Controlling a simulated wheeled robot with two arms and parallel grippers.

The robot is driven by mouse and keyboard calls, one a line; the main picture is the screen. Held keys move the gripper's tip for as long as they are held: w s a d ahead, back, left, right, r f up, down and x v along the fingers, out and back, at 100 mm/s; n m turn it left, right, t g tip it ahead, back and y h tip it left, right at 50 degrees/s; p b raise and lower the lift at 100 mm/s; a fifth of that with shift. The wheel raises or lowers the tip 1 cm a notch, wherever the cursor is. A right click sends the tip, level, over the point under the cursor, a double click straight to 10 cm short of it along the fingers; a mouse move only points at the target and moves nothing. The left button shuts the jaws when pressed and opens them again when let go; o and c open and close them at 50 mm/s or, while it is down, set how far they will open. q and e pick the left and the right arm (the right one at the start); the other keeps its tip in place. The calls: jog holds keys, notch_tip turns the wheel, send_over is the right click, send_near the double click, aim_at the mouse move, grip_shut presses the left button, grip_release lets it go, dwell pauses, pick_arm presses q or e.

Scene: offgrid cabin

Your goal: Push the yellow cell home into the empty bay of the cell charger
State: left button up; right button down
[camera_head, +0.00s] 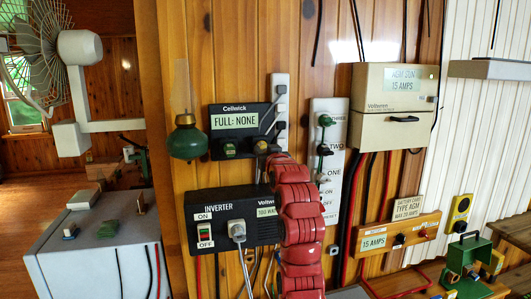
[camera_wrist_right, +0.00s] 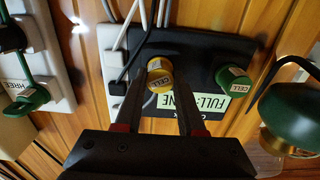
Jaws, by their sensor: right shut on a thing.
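The cell charger (camera_head: 218,108) is a black box on the plank wall, with a display reading "FULL: NONE". It also shows in the right wrist view (camera_wrist_right: 195,48). A green cell (camera_head: 230,151) sits in its lower face and shows in the right wrist view (camera_wrist_right: 233,76). The yellow cell (camera_head: 262,147) is beside it on the right in the head view. In the right wrist view the yellow cell (camera_wrist_right: 159,72) is between the fingertips of my right gripper (camera_wrist_right: 159,83), shut on it at the charger's face. Its depth in the bay cannot be told. My left gripper is not in view.
A green lantern (camera_head: 187,140) hangs just left of the charger. An inverter (camera_head: 222,218) with a plugged cable is below. A white switch strip (camera_head: 328,160) and power strip (camera_head: 280,88) with cables are on the right.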

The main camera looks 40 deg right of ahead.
jog(key=shift+c, duration=2.2)
grip_release()
jog(key=shift+s+a, duration=0.15)
jog(key=shift+s, duration=0.15)
jog(key=b+v, duration=0.4)
jog(key=v, duration=1.2)
jog(key=shift+s+a, duration=0.15)
jog(key=shift+s, duration=0.15)
